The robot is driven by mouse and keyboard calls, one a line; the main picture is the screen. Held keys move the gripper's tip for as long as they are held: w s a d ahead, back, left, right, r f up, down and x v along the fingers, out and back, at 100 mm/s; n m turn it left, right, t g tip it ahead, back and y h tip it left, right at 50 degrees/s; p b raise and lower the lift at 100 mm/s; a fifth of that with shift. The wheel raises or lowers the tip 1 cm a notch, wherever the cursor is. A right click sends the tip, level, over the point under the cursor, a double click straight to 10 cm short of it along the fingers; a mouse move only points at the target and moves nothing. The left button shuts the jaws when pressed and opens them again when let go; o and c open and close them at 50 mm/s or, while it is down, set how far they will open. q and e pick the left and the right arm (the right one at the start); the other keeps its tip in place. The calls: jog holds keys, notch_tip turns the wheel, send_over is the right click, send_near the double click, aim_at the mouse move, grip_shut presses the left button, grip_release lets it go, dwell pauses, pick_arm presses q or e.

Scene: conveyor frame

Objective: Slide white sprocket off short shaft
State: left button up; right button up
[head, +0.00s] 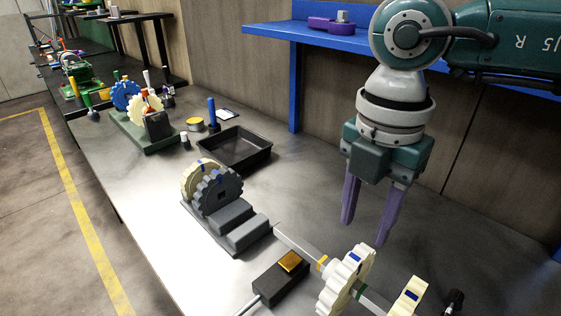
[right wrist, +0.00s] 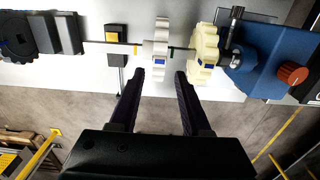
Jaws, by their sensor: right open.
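The white sprocket (head: 341,285) is upright on a pale shaft (head: 297,243), with a yellow band on one side and a green band on the other. It also shows in the right wrist view (right wrist: 161,42). A cream sprocket (head: 409,297) sits farther along the shaft line, and it also shows in the right wrist view (right wrist: 204,60). My right gripper (head: 365,233) is open and empty, with purple fingers pointing down. In the right wrist view its fingertips (right wrist: 159,74) flank the line to the white sprocket, apart from it. My left gripper is out of view.
A grey stand (head: 226,237) holds a dark gear (head: 222,190) and a cream gear behind it. A black tray (head: 248,165) lies beyond. A black box with a yellow top (head: 290,262) is beside the shaft. A blue fixture (right wrist: 253,72) stands right in the wrist view.

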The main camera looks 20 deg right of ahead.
aim_at(354, 256)
notch_tip(354, 256, down, 8)
jog(key=b, duration=0.6)
jog(key=shift+a+r, duration=0.1)
jog(key=shift+r, duration=0.1)
jog(key=shift+c, duration=0.2)
jog(key=shift+r, duration=0.15)
jog(key=shift+c, duration=0.7)
grip_shut()
